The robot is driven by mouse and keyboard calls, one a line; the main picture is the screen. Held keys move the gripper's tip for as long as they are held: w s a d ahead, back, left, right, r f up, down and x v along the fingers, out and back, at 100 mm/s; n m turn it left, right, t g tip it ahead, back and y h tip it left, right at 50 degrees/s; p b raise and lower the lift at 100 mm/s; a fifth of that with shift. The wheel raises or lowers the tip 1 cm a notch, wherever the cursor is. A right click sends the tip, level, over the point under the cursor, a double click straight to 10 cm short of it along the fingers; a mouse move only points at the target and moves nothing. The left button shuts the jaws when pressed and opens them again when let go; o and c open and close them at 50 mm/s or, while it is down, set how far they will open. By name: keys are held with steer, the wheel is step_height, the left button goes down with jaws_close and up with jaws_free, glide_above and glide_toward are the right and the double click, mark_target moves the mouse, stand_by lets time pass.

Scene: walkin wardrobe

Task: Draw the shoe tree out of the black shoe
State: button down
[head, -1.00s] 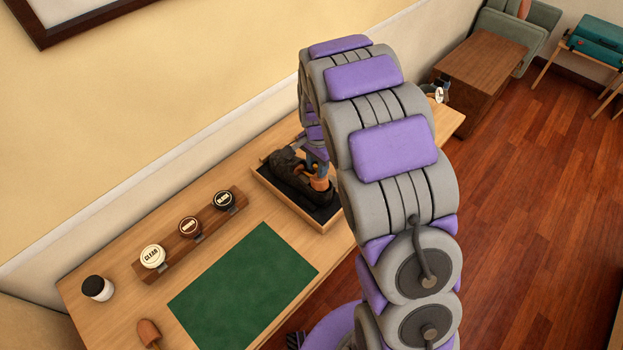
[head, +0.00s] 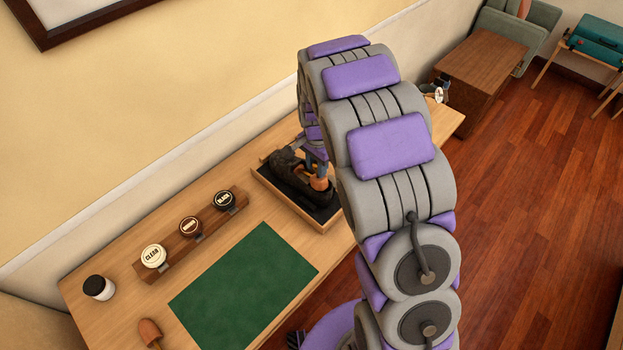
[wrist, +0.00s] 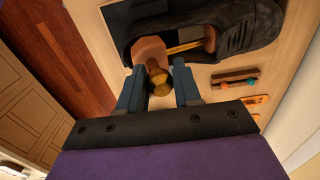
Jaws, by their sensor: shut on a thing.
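The black shoe (head: 288,172) lies on a dark-lined wooden tray (head: 322,226) on the bench. In the wrist view the shoe (wrist: 250,25) runs along the top, its opening facing me. The shoe tree (wrist: 150,50) shows a wooden heel block at the heel end of the opening, a brass rod running towards the toe, and a round brass knob. My gripper (wrist: 157,74) is shut on the shoe tree at its knob, one blue finger on each side. In the head view the orange-brown block (head: 320,184) shows just below my gripper (head: 316,165).
Polish tins sit in a wooden rack (head: 168,265) left of a green mat (head: 240,285). A white jar (head: 98,288) and a brown-headed tool (head: 149,332) lie at the near left. The wall runs close behind the bench.

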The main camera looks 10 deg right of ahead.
steer(key=shift+w+r+p, duration=0.1)
steer(key=shift+r+p, duration=0.25)
steer(key=shift+r, duration=0.3)
steer(key=shift+w+a, duration=0.15)
steer(key=shift+a, duration=0.05)
stand_by(0.7)
steer(key=shift+r+p, duration=0.4)
steer(key=shift+p, duration=0.15)
stand_by(0.4)
steer(key=shift+w+a, duration=0.1)
steer(key=shift+w, duration=0.1)
stand_by(0.6)
stand_by(0.6)
steer(key=shift+s+d, duration=0.5)
steer(key=shift+s, duration=0.25)
steer(key=shift+s+d, duration=0.45)
steer(key=shift+s, duration=0.3)
steer(key=s+d+r+p, duration=0.2)
steer(key=s+r, duration=0.1)
steer(key=r, duration=0.3)
steer(key=s+d+r+p, duration=0.2)
steer(key=s+r, duration=0.1)
steer(key=r, duration=0.3)
steer(key=shift+s+d+p, duration=0.35)
stand_by(0.6)
